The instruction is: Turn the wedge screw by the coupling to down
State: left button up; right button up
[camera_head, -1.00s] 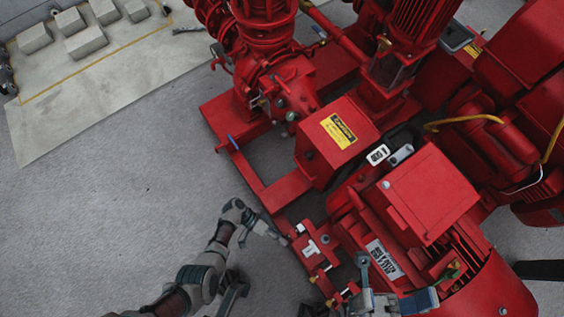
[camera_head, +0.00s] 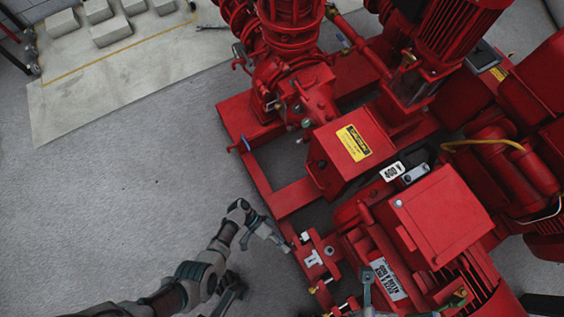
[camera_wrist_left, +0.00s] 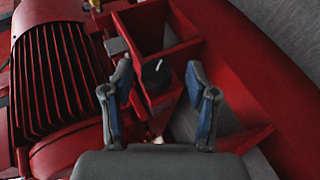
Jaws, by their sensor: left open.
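My left gripper (camera_head: 272,236) is beside the red base frame, left of a bracket with a pale T-shaped piece (camera_head: 314,258). In the left wrist view its two blue-padded fingers (camera_wrist_left: 161,98) are apart, with nothing held. Beyond and between them a dark round knob-like part with a white mark (camera_wrist_left: 157,73) sits in a red frame. I cannot tell for sure whether this is the wedge screw. The coupling is not clearly identifiable. My right gripper (camera_head: 400,308) shows partly at the bottom edge, in front of the red machine; its opening is unclear.
A red housing with a yellow label (camera_head: 353,142) and a red box-topped motor (camera_head: 436,215) stand close to the right. The finned motor (camera_wrist_left: 60,75) is left in the wrist view. Grey floor (camera_head: 130,190) is clear to the left.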

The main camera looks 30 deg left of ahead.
pick_arm(q)
jog(key=v, duration=1.2)
jog(key=shift+f, duration=0.1)
